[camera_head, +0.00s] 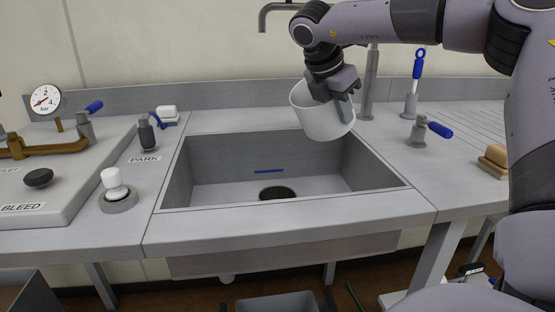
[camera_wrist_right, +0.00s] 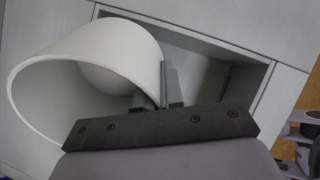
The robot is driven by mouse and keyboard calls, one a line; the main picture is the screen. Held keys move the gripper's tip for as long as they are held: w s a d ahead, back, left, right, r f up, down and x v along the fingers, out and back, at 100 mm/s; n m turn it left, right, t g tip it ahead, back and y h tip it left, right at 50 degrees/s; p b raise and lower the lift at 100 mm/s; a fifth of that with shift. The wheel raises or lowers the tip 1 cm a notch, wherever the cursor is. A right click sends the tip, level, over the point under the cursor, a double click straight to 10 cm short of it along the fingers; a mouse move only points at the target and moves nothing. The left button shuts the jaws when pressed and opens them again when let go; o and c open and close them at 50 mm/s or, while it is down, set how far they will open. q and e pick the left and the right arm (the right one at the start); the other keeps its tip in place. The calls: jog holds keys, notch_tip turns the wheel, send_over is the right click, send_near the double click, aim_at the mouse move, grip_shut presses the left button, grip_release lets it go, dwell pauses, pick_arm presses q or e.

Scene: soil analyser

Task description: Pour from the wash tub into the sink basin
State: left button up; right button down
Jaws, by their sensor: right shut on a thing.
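The white wash tub (camera_head: 320,120) is held up over the back right part of the sink basin, tilted a little, in the head view. My right gripper (camera_head: 342,100) is shut on its wall. In the right wrist view the tub (camera_wrist_right: 110,60) shows its wide mouth and pale inside, with the right gripper's fingers (camera_wrist_right: 158,90) on its rim. I see no liquid stream. The grey sink basin (camera_head: 225,180) is below, with a dark drain and a blue line on its back wall. My left gripper is not in view.
A faucet spout (camera_head: 278,14) and its post (camera_head: 371,85) stand behind the basin. A blue-handled valve (camera_head: 425,130), a brush (camera_head: 415,85) and a wooden-backed brush (camera_head: 494,158) are on the right. A gauge (camera_head: 46,99) and brass fittings are on the left.

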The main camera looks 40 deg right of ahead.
jog(key=shift+r+y+p, duration=0.4)
jog(key=shift+y+p, duration=0.25)
jog(key=shift+y, duration=0.25)
jog(key=shift+a+y+p, duration=0.2)
jog(key=shift+y+p, duration=0.4)
jog(key=shift+y, duration=0.1)
jog(key=shift+a+f+y, duration=0.1)
jog(key=shift+f+y, duration=0.2)
jog(key=shift+f, duration=0.2)
jog(key=shift+r+p, duration=1.1)
jog(key=shift+r, duration=0.45)
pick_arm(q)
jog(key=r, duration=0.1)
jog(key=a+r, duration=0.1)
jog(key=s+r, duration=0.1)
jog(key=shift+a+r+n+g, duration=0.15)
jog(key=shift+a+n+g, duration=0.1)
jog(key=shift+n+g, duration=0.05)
pick_arm(e)
jog(key=shift+f, duration=0.1)
